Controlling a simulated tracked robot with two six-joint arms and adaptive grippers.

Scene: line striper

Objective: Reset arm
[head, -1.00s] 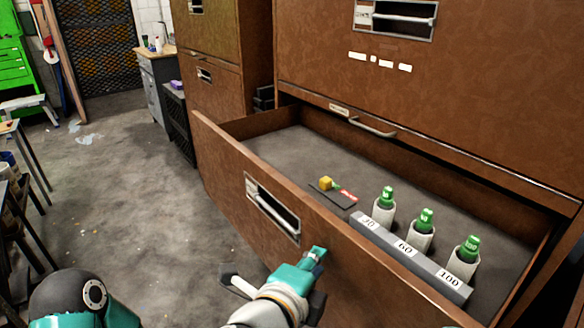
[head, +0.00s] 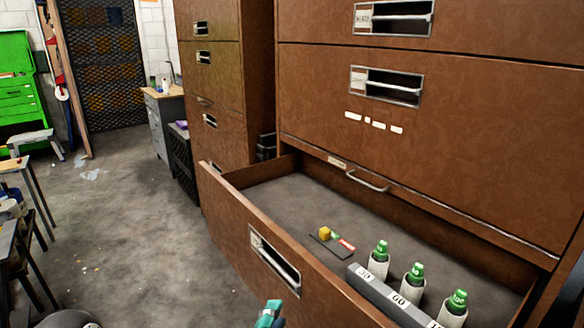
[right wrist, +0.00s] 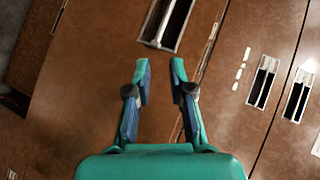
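My right gripper (head: 270,314) shows only its teal tip at the bottom edge of the head view, in front of the open drawer's front panel (head: 238,225). In the right wrist view my right gripper (right wrist: 160,82) has its two fingers apart with nothing between them. The drawer's handle (right wrist: 168,22) lies beyond the fingertips there, apart from them. My left gripper is out of view; only a dark rounded part of my left arm shows at the bottom left of the head view.
The open drawer holds green-topped bottles (head: 414,275) in white holders behind a grey numbered strip (head: 388,298). Brown cabinets (head: 440,150) rise behind. Clear concrete floor (head: 130,235) lies left; a table (head: 12,165) stands at the far left.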

